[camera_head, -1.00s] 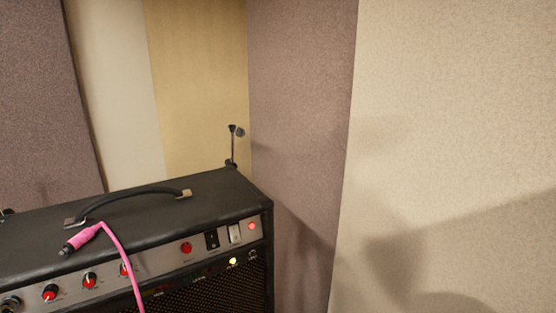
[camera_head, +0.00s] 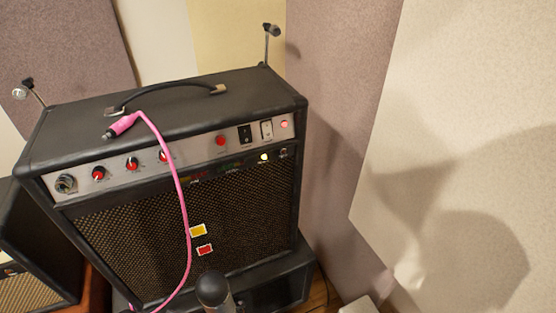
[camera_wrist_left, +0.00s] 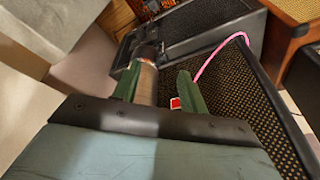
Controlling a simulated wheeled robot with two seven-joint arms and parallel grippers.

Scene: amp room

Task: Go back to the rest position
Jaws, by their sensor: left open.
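My left gripper (camera_wrist_left: 156,84) shows in the left wrist view with its two green fingers apart. A microphone (camera_wrist_left: 145,68) with a dark head and a tan body stands beyond and partly between the fingers, close to the left one; I cannot tell if they touch. A dark-headed microphone (camera_head: 213,290) also shows at the bottom of the head view, in front of the black amp (camera_head: 120,230). Neither gripper shows in the head view. My right gripper is in no view.
A pink cable (camera_head: 180,200) hangs down the amp's front, its plug (camera_head: 122,125) lying on top near the handle (camera_head: 165,93). A second amp (camera_head: 35,250) stands at the left. Wall panels (camera_head: 335,130) close off the back and right.

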